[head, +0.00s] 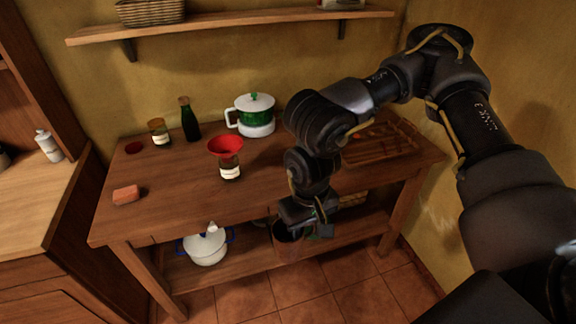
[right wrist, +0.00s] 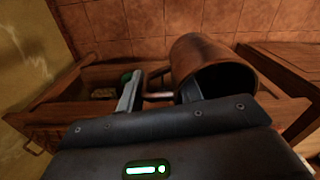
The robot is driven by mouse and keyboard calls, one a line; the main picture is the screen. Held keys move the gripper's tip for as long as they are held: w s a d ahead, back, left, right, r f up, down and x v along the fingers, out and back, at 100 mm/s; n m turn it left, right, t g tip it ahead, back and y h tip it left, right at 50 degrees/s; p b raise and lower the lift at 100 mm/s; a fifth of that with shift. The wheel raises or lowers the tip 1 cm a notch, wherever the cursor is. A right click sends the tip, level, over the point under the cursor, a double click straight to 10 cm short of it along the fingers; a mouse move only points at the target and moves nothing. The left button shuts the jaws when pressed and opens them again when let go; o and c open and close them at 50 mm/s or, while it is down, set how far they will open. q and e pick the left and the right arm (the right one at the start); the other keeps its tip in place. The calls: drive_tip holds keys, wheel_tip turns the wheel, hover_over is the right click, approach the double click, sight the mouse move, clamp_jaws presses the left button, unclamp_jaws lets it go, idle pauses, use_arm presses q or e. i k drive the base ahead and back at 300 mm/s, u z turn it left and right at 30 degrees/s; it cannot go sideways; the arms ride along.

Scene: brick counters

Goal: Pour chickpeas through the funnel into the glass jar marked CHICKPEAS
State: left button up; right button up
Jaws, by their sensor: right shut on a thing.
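A red funnel (head: 225,146) sits in the mouth of a glass jar (head: 230,172) with a white label on the wooden table; the label's writing is too small to read. My right gripper (head: 318,218) is at the table's front edge, right of and nearer than the jar. It is shut on the handle of a brown, copper-coloured cup (head: 288,240). In the right wrist view the cup (right wrist: 200,62) shows beside the fingers (right wrist: 158,95), its opening dark. I cannot see any chickpeas in it. My left gripper is not in view.
A reddish block (head: 127,195) lies front left, a wooden tray (head: 385,148) at right. A white pot (head: 205,248) stands on the lower shelf.

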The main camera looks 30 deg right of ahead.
sight(229, 168)
drive_tip(key=z, duration=0.15)
drive_tip(key=k, duration=0.3)
drive_tip(key=u, duration=0.7)
drive_tip(key=i, duration=0.65)
drive_tip(key=u, duration=0.7)
drive_tip(key=i, duration=0.65)
drive_tip(key=z, duration=0.8)
drive_tip(key=i, duration=0.65)
drive_tip(key=z, duration=0.7)
